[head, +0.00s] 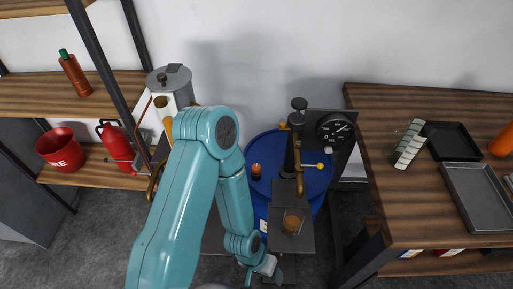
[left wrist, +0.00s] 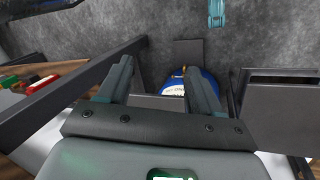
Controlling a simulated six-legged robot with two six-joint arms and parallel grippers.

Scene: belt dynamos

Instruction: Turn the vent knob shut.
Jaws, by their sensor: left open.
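A blue drum (head: 262,163) stands by the wall, with a dark upright post (head: 290,156) in front of it. The post carries a black knob (head: 299,103) on top. A small yellow knob (head: 320,166) sticks out to the right of the post, and a black dial gauge (head: 335,129) sits beside it. I cannot tell which knob is the vent knob. My left gripper (head: 268,268) is low in front of the drum, apart from these knobs. In the left wrist view its two fingers (left wrist: 158,70) are apart with nothing between them. My right gripper is not seen.
A wooden bench (head: 440,220) with dark trays (head: 476,197) stands at the right. A shelf (head: 30,95) at the left holds a red bucket (head: 60,149) and a red extinguisher (head: 117,142). A grey platform (head: 290,243) lies close to my left gripper.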

